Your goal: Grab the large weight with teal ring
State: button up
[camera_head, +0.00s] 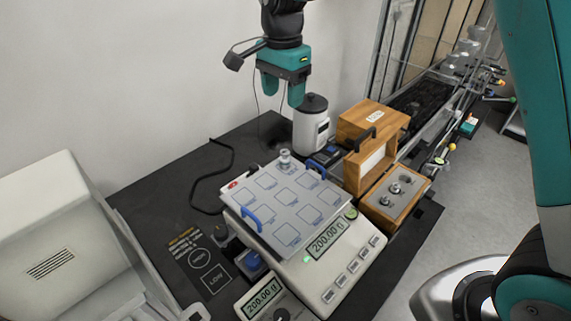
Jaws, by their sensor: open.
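A silver knobbed weight (285,160) stands upright at the back edge of the white, grid-marked plate (289,231) on the balance. An open wooden box (381,221) to the right holds a few more silver weights (394,189). I cannot make out a teal ring on any weight at this size. My gripper (283,100) hangs above the back of the table with its teal fingers pointing down. It is open and empty, above the weight on the plate and apart from it.
The balance (340,273) reads 200.00 g, and a smaller display (264,297) shows the same. Blue handles flank the plate. A white machine (60,235) fills the left.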

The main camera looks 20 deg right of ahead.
jog(key=p, duration=0.3)
send_near(285, 152)
jog(key=f, duration=0.5)
jog(key=shift+s+a, duration=0.3)
jog(key=f, duration=0.1)
jog(key=f+p, duration=0.2)
jog(key=f, duration=0.1)
jog(key=shift+w+d+f, duration=0.1)
jog(key=shift+w+d, duration=0.25)
jog(key=shift+w, duration=0.05)
jog(key=shift+f, duration=0.6)
grip_shut()
jog(key=shift+r, duration=0.15)
